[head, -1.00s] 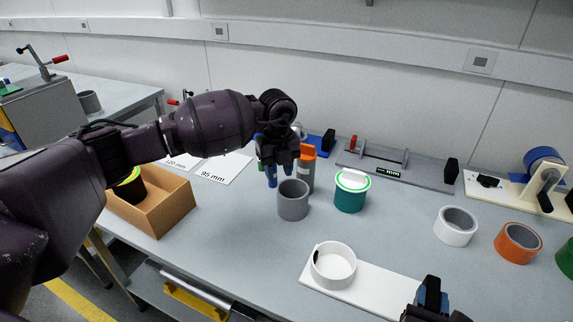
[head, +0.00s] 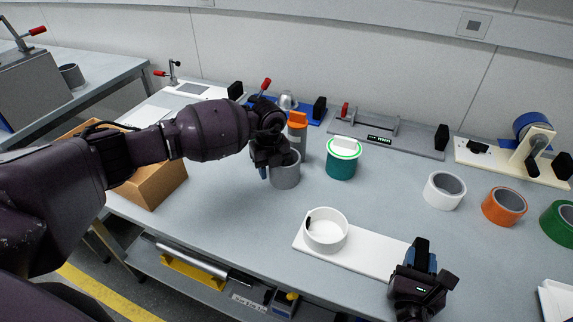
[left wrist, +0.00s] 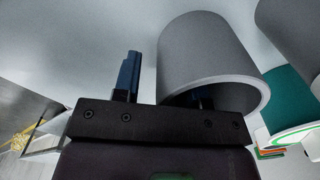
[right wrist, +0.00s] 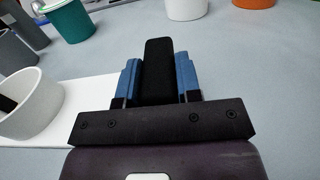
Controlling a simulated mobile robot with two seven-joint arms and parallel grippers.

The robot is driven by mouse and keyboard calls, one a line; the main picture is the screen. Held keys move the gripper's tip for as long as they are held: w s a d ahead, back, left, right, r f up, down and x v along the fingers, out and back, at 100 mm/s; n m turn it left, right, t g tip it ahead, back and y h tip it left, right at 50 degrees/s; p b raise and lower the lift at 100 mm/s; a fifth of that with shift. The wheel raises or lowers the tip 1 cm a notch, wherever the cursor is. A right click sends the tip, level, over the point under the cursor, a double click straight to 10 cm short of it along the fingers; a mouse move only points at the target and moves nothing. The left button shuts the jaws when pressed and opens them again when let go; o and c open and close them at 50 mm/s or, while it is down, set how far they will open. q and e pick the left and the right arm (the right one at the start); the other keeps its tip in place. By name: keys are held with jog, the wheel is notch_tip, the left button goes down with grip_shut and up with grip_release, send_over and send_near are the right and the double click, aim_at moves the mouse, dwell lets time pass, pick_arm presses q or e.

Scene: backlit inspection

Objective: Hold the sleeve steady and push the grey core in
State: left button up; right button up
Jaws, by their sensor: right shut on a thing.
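The grey core (head: 286,176), a hollow open cylinder, stands upright on the table. My left gripper (head: 266,162) is at its upper left rim, pointing down. In the left wrist view one finger is outside the core (left wrist: 205,50) and the other is at its opening; the fingers are apart, with a gap to the wall. The white sleeve (head: 326,232), a short open ring with a dark mark inside, stands on the left part of a white plate (head: 372,256). My right gripper (head: 421,262) is shut on a black upright block (right wrist: 157,72) at the plate's right end.
An orange-capped bottle (head: 297,128) stands right behind the core. A teal pot (head: 341,165) with a white lid is to its right. White (head: 443,191), orange (head: 504,206) and green (head: 560,222) rings stand further right. A cardboard box (head: 150,187) is at left. Table between core and sleeve is clear.

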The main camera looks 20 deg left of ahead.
pick_arm(q)
jog(key=shift+f, duration=0.1)
jog(key=shift+c, duration=0.3)
grip_shut()
jog(key=shift+s, duration=13.15)
jog(key=shift+o, duration=0.3)
grip_release()
